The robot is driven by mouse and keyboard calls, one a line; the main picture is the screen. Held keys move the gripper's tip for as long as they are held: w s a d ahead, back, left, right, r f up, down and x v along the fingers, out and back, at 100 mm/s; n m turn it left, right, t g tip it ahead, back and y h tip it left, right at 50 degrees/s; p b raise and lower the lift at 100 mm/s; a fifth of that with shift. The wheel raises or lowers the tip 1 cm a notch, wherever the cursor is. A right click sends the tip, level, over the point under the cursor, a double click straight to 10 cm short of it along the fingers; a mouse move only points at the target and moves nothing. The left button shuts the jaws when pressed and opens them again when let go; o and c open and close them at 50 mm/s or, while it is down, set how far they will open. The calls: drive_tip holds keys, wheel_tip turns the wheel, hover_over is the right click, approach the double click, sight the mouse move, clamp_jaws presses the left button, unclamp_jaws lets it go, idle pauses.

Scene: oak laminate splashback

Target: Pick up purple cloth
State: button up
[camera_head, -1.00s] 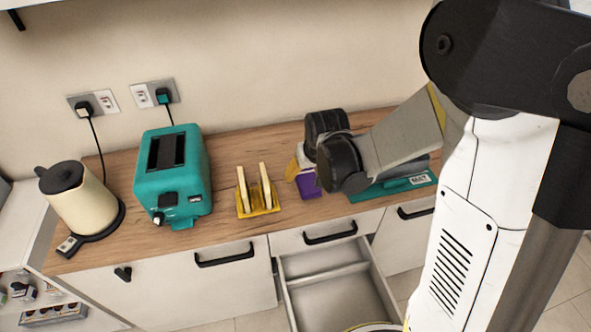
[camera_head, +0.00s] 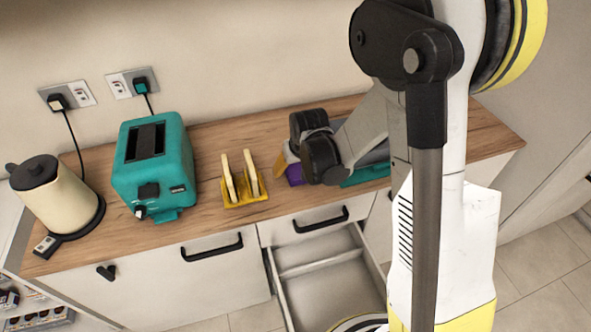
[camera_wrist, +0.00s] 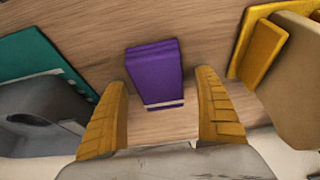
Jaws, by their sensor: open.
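The purple cloth (camera_wrist: 155,75) is a folded block with a pale stripe near its lower edge. It lies on the wooden counter (camera_wrist: 165,125) in the wrist view. In the head view only a small part of the cloth (camera_head: 295,175) shows, the rest hidden behind my arm. My gripper (camera_wrist: 163,95) is open, its two yellow fingers on either side of the cloth's near end. Wood shows between each finger and the cloth, and nothing is held. In the head view a yellow finger (camera_head: 281,163) shows beside the cloth.
A yellow rack (camera_head: 245,200) holding bread slices stands left of the cloth. A teal toaster (camera_head: 155,165) and cream kettle (camera_head: 62,205) stand further left. A teal flat object (camera_wrist: 35,62) lies on the cloth's other side. An open drawer (camera_head: 325,268) juts out below.

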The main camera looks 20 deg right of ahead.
drive_tip(key=shift+f+b, duration=0.25)
drive_tip(key=shift+b, duration=0.1)
idle(0.4)
drive_tip(key=c, duration=1.3)
